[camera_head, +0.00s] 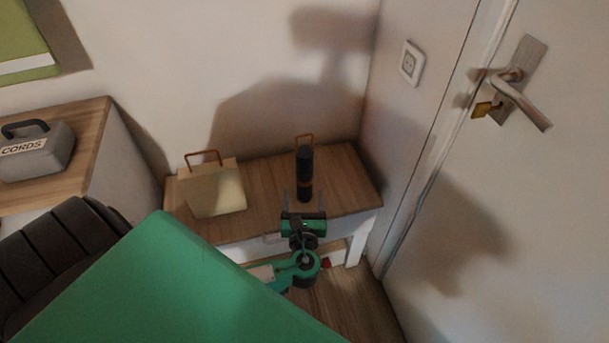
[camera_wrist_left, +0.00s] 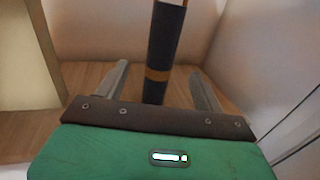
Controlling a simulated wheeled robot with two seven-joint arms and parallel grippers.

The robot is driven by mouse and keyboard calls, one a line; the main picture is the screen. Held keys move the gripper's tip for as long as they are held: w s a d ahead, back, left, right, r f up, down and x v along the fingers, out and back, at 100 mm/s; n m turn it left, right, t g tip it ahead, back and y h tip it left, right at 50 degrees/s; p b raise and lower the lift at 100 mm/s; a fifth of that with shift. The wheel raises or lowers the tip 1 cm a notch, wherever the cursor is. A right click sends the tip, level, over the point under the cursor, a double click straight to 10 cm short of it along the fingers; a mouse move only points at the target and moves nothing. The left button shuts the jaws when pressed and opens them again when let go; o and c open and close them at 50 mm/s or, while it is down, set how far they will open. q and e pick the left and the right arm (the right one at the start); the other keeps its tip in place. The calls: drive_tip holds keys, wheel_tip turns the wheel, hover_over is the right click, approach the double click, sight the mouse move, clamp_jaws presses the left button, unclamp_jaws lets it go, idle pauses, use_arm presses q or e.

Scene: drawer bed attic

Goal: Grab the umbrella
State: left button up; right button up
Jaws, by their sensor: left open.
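The umbrella (camera_head: 304,175) is a folded black cylinder with a brown band and a brown loop at its top. It stands upright on the small wooden table in the head view. It also shows in the left wrist view (camera_wrist_left: 164,55), where its lower part lies between the two fingers. My left gripper (camera_head: 304,203) is open, with one finger on each side of the umbrella's lower part. In the left wrist view the gripper (camera_wrist_left: 160,80) shows a gap on both sides of the umbrella. My right gripper is not in view.
A beige bag (camera_head: 213,190) with a brown handle stands on the small table (camera_head: 262,185), left of the umbrella. A wall rises close behind. A door (camera_head: 540,190) with a handle is at the right. A grey cords box (camera_head: 38,150) sits on the left cabinet.

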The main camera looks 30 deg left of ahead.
sight(304, 176)
use_arm(q)
drive_tip(key=x, duration=0.7)
drive_tip(key=shift+w+a+b, duration=0.1)
drive_tip(key=shift+w+b, duration=0.05)
drive_tip(key=shift+b, duration=0.25)
drive_tip(key=b+x, duration=0.1)
drive_tip(key=x, duration=0.4)
drive_tip(key=shift+r, duration=0.1)
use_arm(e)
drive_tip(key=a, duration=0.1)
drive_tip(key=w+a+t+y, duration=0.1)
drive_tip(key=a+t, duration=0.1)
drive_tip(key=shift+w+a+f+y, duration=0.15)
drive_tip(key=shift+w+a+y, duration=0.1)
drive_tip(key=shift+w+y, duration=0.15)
use_arm(q)
drive_tip(key=shift+c, duration=0.4)
drive_tip(key=c, duration=1.1)
